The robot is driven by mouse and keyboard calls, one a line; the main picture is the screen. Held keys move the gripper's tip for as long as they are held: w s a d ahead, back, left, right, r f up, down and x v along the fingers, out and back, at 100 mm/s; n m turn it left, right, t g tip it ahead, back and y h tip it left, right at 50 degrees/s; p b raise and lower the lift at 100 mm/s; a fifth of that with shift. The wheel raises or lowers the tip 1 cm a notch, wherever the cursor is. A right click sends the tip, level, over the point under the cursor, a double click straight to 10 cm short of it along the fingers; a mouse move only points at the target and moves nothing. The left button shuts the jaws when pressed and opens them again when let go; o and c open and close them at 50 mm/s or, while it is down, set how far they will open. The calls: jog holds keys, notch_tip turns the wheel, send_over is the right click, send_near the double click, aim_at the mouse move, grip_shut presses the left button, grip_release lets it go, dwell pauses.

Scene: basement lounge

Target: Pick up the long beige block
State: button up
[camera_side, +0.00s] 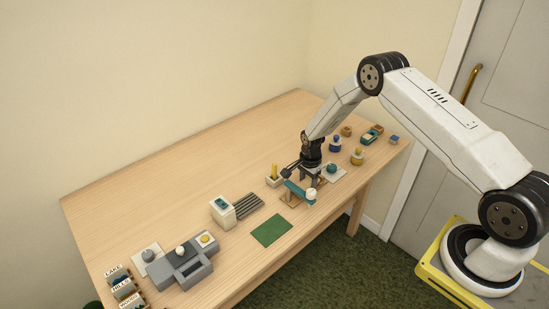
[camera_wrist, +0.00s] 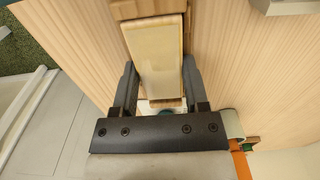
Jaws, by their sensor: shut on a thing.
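The long beige block (camera_wrist: 156,58) lies lengthwise between the two dark fingers of my gripper (camera_wrist: 158,80) in the wrist view. My gripper is shut on it, with a finger along each long side. A wooden piece (camera_wrist: 147,8) shows at the block's far end. In the side view my gripper (camera_side: 311,176) points down low over the right half of the table, close to a teal piece (camera_side: 297,190) and a white round piece (camera_side: 311,195). I cannot make out the beige block there, nor tell whether it is clear of what lies below.
The wooden table (camera_side: 150,185) is bare along its back. A green mat (camera_side: 271,231), dark rods (camera_side: 247,207), a white box (camera_side: 222,211) and a grey machine (camera_side: 181,266) stand to the left. A blue piece (camera_side: 335,144) and a yellow piece (camera_side: 357,156) stand to the right.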

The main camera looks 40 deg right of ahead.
jog(key=shift+r, duration=0.1)
grip_shut()
jog(key=shift+r, duration=0.7)
jog(key=s+a+r, duration=0.3)
jog(key=s+r, duration=0.8)
jog(key=s, duration=0.2)
jog(key=shift+s+r, duration=0.15)
jog(key=shift+s, duration=0.2)
